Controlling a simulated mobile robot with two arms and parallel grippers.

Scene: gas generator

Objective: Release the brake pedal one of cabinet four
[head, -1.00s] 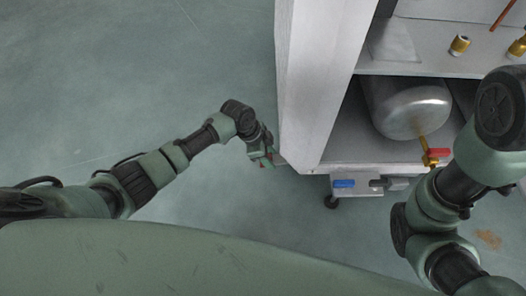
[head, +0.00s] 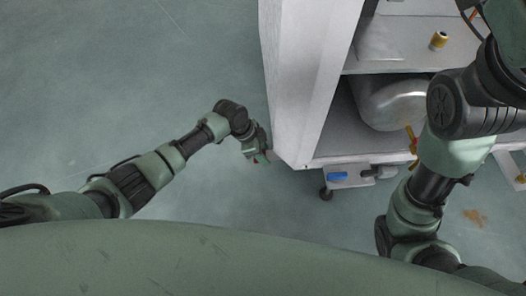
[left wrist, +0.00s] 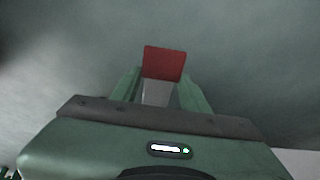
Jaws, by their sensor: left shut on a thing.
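My left gripper (head: 258,154) is low beside the front left corner of the grey cabinet (head: 300,80). In the left wrist view its two green fingers (left wrist: 160,88) are shut on a red pedal (left wrist: 163,63), a flat red plate with a pale grey part below it. A blue pedal (head: 337,177) sits at the cabinet's lower front edge. My right arm reaches up past the cabinet's right side, and its gripper is not seen.
A black caster (head: 326,193) is under the cabinet. The floor to the left is clear.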

